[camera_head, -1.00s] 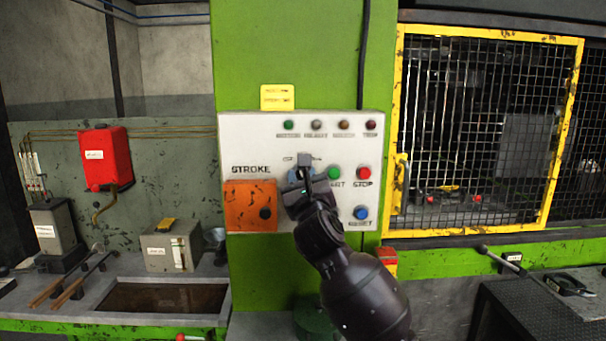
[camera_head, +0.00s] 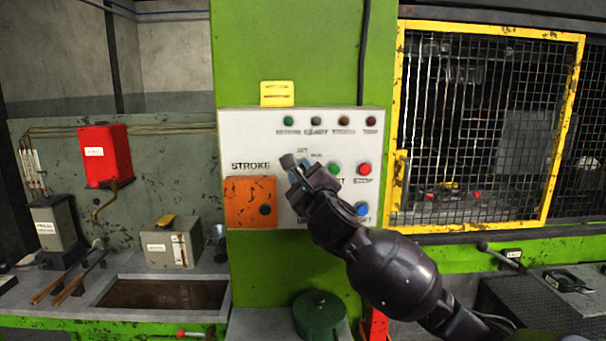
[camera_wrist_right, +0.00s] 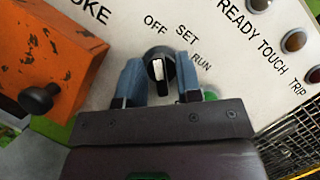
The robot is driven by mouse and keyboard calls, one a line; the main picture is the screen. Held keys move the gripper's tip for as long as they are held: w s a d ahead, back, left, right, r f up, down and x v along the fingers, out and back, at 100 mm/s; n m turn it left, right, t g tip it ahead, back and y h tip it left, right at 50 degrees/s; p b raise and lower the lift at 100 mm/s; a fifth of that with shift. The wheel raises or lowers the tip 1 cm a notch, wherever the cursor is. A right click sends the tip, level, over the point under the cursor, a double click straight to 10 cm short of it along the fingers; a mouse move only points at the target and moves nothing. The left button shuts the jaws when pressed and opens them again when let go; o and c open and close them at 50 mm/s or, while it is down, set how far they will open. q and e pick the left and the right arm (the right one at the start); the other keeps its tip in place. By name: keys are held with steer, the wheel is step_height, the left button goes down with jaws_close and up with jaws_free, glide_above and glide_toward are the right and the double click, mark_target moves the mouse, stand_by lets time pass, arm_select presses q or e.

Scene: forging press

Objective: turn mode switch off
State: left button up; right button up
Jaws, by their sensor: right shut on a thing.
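The mode switch (camera_wrist_right: 159,68) is a round black knob with a white pointer bar, under the labels OFF, SET and RUN in the right wrist view. Its white bar lines up roughly with OFF. My right gripper (camera_wrist_right: 160,76) is shut on the knob, one blue-grey finger on each side of it. In the head view my right gripper (camera_head: 295,165) is at the white control panel (camera_head: 240,140), tilted to the left, and hides the knob. My left gripper is not in view.
Green (camera_head: 335,168), red (camera_head: 364,169) and blue (camera_head: 362,209) buttons sit just right of my gripper. An orange plate with a black knob (camera_head: 265,209) is on its left. Several lamps line the panel's top. A yellow-framed mesh guard (camera_head: 394,120) stands to the right.

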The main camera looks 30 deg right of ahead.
steer(key=o, duration=0.5)
steer(key=shift+o, duration=0.2)
steer(key=b+v, duration=0.1)
steer(key=v, duration=0.9)
steer(key=shift+s+f, duration=0.2)
steer(key=shift+s, duration=0.1)
